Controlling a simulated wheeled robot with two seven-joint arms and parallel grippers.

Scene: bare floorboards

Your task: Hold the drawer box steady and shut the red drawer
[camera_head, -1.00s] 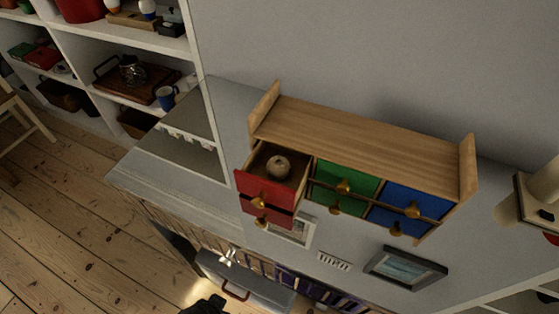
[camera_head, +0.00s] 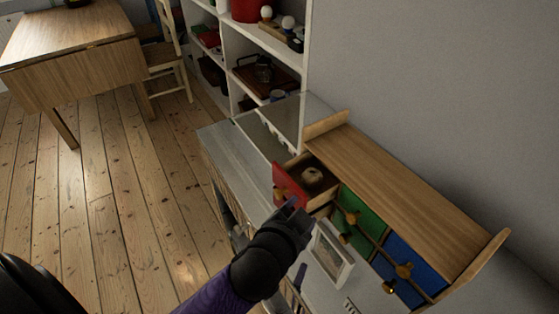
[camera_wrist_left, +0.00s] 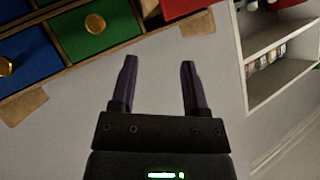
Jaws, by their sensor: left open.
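The wooden drawer box (camera_head: 400,190) stands on a grey-white cabinet top against the wall. Its red drawer (camera_head: 286,184) at the left end is pulled out, with a small round object (camera_head: 313,176) inside. The green drawer (camera_head: 362,213) and blue drawer (camera_head: 409,262) look shut. My left gripper (camera_head: 292,205) is just in front of the red drawer and partly overlaps its lower front; contact cannot be told. In the left wrist view its jaws (camera_wrist_left: 158,80) are open and empty, with part of the red drawer (camera_wrist_left: 184,7) beyond them. My right gripper is not visible.
A picture frame (camera_head: 331,254) stands on the cabinet top (camera_head: 235,160) in front of the box. Shelves (camera_head: 310,45) with a tray and other items are behind. A wooden table (camera_head: 75,45) and chair (camera_head: 168,70) stand at the upper left; the floor between is clear.

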